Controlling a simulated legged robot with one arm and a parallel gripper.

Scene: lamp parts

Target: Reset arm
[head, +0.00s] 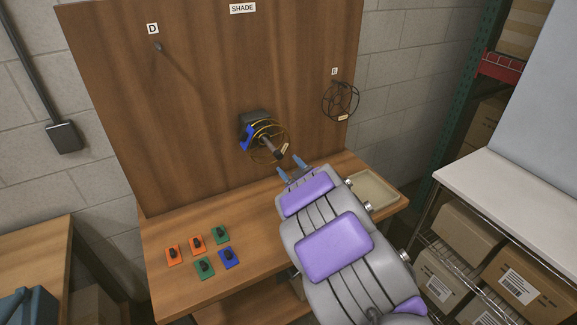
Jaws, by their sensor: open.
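My gripper (291,166) is open in the head view, with its two blue-grey fingertips apart and nothing visible between them. It is just below and right of a lamp fixture on the wooden board. The fixture has a dark base (254,118), a blue piece (246,137) and a brass-coloured wire shade (257,157) around a dark stem. The fingertips appear close to the shade; I cannot tell the exact gap. A black wire shade (341,101) hangs at label E. The peg (158,47) below label D holds nothing.
Several orange, green and blue plates with dark knobs, such as an orange one (172,256), lie on the bench (163,294). A shallow tray (395,194) sits at its right end. A white-topped table (516,190) and green rack (454,110) stand right.

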